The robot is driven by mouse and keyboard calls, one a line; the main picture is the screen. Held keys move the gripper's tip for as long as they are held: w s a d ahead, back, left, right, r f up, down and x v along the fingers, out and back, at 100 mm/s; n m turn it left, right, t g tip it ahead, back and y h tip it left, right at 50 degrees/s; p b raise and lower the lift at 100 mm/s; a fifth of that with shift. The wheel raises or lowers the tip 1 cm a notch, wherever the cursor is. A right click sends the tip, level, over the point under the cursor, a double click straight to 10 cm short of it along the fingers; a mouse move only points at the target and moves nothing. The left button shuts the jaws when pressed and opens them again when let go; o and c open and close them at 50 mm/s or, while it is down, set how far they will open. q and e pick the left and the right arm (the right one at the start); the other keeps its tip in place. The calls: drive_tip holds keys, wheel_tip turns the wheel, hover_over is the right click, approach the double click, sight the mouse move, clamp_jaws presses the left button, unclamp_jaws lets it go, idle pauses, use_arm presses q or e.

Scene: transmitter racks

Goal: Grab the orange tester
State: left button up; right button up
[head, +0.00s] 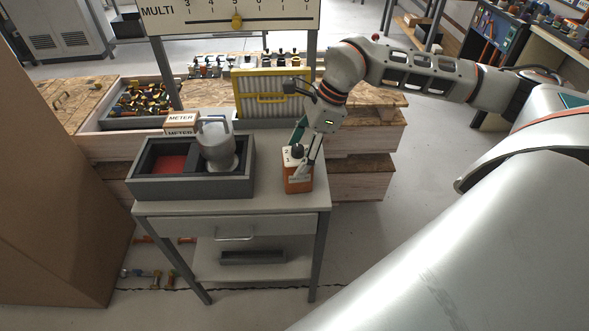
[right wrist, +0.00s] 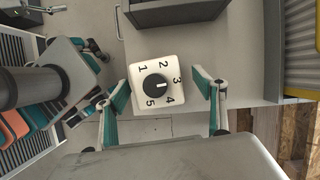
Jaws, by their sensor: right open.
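The orange tester (head: 299,178) stands upright on the right side of the small grey table (head: 276,202). In the right wrist view its white top (right wrist: 157,83) shows a black dial and the numbers 1 to 5. My right gripper (head: 308,160) is above and around the tester in the head view. In the right wrist view the right gripper's fingers (right wrist: 165,95) are open, one on each side of the tester, with a gap visible on both sides.
A cardboard box (head: 60,150) is at far left.

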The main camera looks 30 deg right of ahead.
drive_tip(key=x, duration=0.6)
drive_tip(key=shift+s, duration=0.2)
drive_tip(key=shift+a+r, duration=0.1)
drive_tip(key=c, duration=1.5)
